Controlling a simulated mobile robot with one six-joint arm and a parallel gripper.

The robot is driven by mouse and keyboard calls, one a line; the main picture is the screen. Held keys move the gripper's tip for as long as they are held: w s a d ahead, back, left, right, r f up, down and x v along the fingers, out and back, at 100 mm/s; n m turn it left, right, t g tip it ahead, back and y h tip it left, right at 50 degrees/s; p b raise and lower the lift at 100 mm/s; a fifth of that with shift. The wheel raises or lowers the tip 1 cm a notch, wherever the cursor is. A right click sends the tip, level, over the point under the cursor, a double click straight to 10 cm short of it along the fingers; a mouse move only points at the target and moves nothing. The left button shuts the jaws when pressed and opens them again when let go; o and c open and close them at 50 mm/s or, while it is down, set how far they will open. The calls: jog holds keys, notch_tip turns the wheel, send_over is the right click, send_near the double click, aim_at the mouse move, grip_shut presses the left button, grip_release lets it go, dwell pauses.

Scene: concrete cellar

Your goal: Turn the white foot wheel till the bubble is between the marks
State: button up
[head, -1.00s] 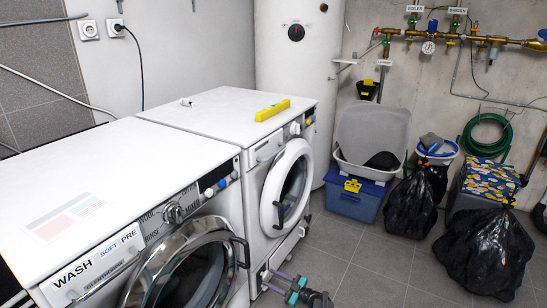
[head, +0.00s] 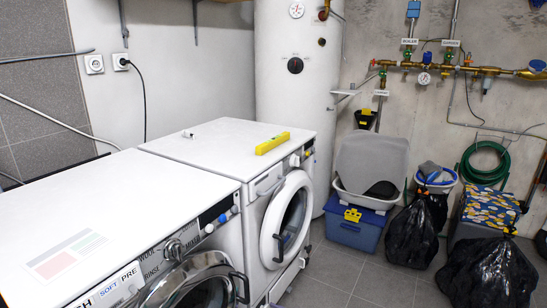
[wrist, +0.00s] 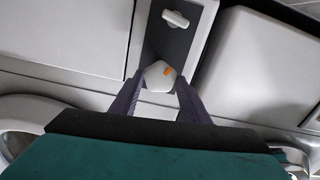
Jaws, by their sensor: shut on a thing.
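The white foot wheel (wrist: 160,76), many-sided with an orange mark on its face, shows in the wrist view. My gripper (wrist: 160,84) is shut on it, one dark finger on either side. A yellow spirit level (head: 272,143) lies on the top of the right-hand white washing machine (head: 225,139) in the head view. Its bubble and marks are too small to make out. My gripper and the wheel are not in the head view.
A small white handle-like part (wrist: 175,19) sits on the dark panel beyond the wheel. Another washing machine (head: 110,205) stands at the front left. A blue crate (head: 354,228) and black bags (head: 487,272) stand on the floor to the right.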

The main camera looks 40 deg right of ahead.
jog(key=shift+m+p, duration=1.4)
jog(key=shift+p, duration=0.65)
jog(key=o, duration=1.1)
jog(key=shift+s, duration=0.1)
jog(key=shift+v, duration=2.9)
